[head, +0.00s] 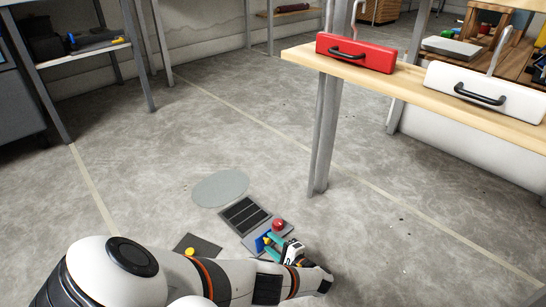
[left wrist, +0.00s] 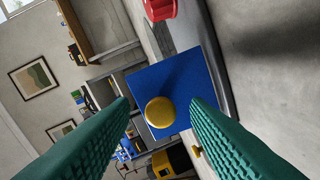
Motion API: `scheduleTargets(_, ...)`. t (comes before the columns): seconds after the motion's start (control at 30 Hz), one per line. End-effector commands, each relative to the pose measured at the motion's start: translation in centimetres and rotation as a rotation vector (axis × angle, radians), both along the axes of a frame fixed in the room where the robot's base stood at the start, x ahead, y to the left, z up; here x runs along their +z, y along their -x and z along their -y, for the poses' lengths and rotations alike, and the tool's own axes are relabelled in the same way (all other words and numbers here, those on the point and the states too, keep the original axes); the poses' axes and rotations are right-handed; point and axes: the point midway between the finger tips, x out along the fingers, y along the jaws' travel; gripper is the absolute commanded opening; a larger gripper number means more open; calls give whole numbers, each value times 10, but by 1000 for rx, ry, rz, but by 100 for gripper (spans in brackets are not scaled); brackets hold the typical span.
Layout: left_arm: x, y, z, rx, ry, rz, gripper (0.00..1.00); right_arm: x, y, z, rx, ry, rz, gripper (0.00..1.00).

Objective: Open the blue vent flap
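The blue vent flap (left wrist: 195,75) is a square plate with a round yellow knob (left wrist: 160,112) on its face. In the head view the flap (head: 261,239) shows small beside the dark slatted panel (head: 245,215) and appears raised from the floor; its exact angle is hard to tell. My left gripper (head: 273,245) is at the flap, with its green fingers pointing toward it. In the left wrist view its fingers (left wrist: 158,106) are apart, one on each side of the knob; contact is not clear. My right gripper is not in view.
A red button (head: 278,224) sits close to my left gripper. A dark plate with a yellow knob (head: 189,251) and a pale round disc (head: 220,188) lie nearby. A wooden bench (head: 420,95) carries red and white boxes. Open floor surrounds the panel.

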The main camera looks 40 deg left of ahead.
Motion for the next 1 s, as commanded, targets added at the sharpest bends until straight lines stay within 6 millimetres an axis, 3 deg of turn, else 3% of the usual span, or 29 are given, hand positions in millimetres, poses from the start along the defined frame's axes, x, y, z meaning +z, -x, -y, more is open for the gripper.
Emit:
scheduleTargets(0.27,1,1,5,1,0,-1,43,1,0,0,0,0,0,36)
scheduleTargets(0.8,12,3,103,-1,1,-1,43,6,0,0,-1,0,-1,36)
scheduleTargets(1.0,15,4,118,0,0,0,43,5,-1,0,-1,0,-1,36)
